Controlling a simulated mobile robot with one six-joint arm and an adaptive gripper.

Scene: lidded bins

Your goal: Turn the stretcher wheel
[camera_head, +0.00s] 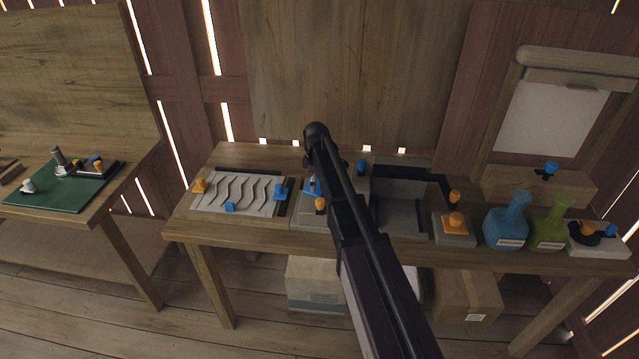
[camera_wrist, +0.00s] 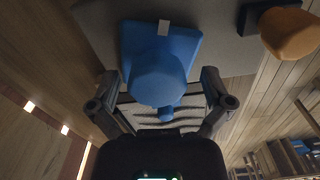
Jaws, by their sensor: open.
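In the wrist view, a round blue knob (camera_wrist: 158,80) on a squarish blue base with a pale mark sits between the spread fingers of my gripper (camera_wrist: 160,76). The fingers stand apart on both sides, and I see no clear contact. No label tells me whether this knob is the stretcher wheel. An orange knob (camera_wrist: 290,32) on a dark mount is at the upper right. In the head view, my arm crosses the middle of the bench and mostly hides my gripper. A blue part (camera_head: 311,186) and an orange knob (camera_head: 320,204) show just left of the arm.
A board with wavy slots (camera_head: 238,192) lies left on the bench (camera_head: 190,232). An open grey bin (camera_head: 400,213), a blue flask (camera_head: 508,222) and a green flask (camera_head: 549,225) stand right. A green mat (camera_head: 50,197) lies on another bench. Boxes are under the bench.

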